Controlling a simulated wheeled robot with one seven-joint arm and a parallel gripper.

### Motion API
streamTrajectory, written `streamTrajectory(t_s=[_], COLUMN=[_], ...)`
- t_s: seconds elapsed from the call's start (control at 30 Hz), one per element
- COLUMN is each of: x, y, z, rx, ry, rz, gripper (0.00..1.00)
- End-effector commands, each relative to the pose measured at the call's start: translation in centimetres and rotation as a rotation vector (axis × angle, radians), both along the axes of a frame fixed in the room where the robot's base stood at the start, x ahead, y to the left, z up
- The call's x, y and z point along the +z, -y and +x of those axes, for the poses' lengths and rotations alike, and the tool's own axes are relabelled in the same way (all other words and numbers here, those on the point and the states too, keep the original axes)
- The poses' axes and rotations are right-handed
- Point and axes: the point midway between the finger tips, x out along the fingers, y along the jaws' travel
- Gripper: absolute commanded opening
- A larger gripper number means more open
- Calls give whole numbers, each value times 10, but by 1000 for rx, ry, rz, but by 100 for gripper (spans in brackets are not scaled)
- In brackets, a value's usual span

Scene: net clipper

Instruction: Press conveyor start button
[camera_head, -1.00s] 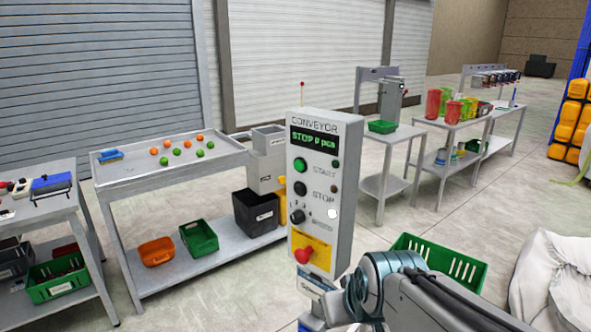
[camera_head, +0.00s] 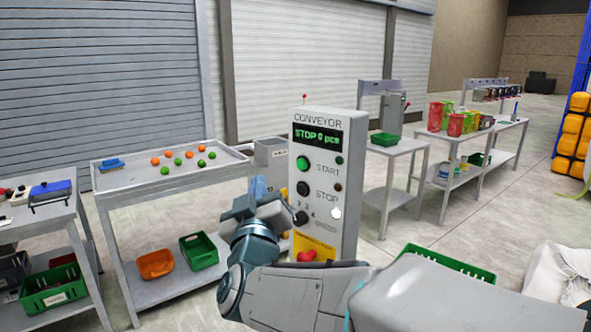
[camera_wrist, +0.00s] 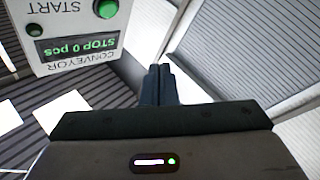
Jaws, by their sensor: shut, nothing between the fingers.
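The grey conveyor control box (camera_head: 326,127) stands upright in the middle of the head view. Its display (camera_head: 319,137) reads "STOP 0 pcs". The green start button (camera_head: 303,163) sits below the display, with the black stop button (camera_head: 303,188) under it. My gripper (camera_head: 258,188) is shut and empty, left of the box's front face and a little lower than the start button, apart from it. In the wrist view the box appears upside down at the upper left, with the start button (camera_wrist: 106,8) at the top edge, left of my closed fingers (camera_wrist: 160,70).
A red emergency knob (camera_head: 306,256) is low on the box, partly hidden by my arm. A table (camera_head: 130,196) with orange and green balls stands behind at left. A green crate (camera_head: 445,262) lies at right behind my arm.

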Motion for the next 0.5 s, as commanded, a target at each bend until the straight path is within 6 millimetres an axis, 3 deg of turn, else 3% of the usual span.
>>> streamTrajectory(t_s=[0.5], x=[2], y=[5], z=[5], rx=[-9], ry=[8], rz=[0], gripper=[0])
